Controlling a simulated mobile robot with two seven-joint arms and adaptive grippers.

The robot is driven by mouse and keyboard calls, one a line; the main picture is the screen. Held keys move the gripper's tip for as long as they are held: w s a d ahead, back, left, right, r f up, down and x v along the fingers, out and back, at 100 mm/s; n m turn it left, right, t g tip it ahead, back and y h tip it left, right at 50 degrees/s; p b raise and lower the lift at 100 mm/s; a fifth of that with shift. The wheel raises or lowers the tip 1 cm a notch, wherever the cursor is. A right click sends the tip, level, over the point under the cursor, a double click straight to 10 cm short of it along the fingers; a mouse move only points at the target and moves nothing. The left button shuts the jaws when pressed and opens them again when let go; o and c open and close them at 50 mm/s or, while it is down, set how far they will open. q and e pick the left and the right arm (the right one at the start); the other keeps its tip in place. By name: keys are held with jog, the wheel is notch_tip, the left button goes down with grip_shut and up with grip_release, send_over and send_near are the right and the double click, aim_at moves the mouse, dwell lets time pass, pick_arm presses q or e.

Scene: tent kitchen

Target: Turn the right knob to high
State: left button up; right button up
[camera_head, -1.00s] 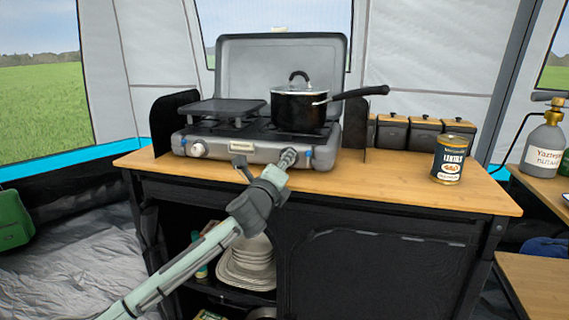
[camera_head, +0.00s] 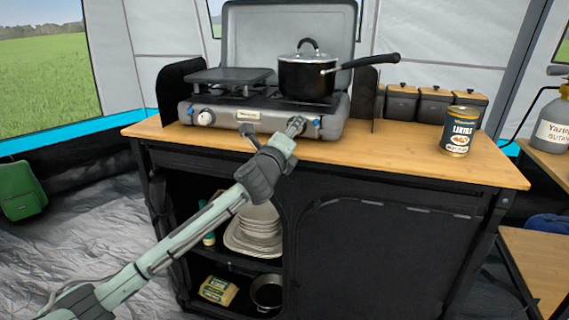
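The grey camping stove (camera_head: 266,126) stands on the wooden counter with its lid up. Its left knob (camera_head: 206,117) is pale and in plain view on the front panel. My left gripper (camera_head: 293,128) reaches up from the lower left to the right end of that panel. Its tip covers the place of the right knob, so the knob and its setting are hidden. Small blue marks (camera_head: 317,122) show beside the tip. Contact with the knob and the finger gap cannot be made out. My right gripper is not in view.
A black lidded pot (camera_head: 306,77) sits on the right burner, its handle pointing right. A flat grey plate (camera_head: 228,75) covers the left burner. A can (camera_head: 460,131) and several dark canisters (camera_head: 435,105) stand to the right. The counter front (camera_head: 390,150) is clear.

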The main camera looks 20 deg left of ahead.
pick_arm(q)
jog(key=shift+a+f, duration=0.1)
jog(key=shift+f, duration=0.1)
jog(key=m, duration=0.2)
jog(key=shift+a+m, duration=0.1)
jog(key=shift+m, duration=0.2)
jog(key=m+b, duration=0.1)
jog(key=m, duration=0.3)
jog(key=m+b, duration=0.1)
jog(key=m, duration=0.2)
jog(key=shift+r+m+h, duration=0.1)
jog(key=shift+m+h, duration=0.2)
jog(key=shift+h, duration=0.1)
jog(key=m+b, duration=0.1)
jog(key=m, duration=0.2)
jog(key=shift+m+g+b, duration=0.3)
jog(key=s, duration=0.8)
jog(key=s+f+n+g, duration=0.4)
jog(key=s+f+n, duration=0.2)
jog(key=f+n, duration=0.5)
jog(key=s+f+n+g+y+p, duration=0.1)
jog(key=s+f+n+g, duration=0.2)
jog(key=s+f+n, duration=0.3)
jog(key=shift+s+f+n+g+y+p, duration=0.25)
jog(key=shift+f+n, duration=2.25)
jog(key=shift+f, duration=3.5)
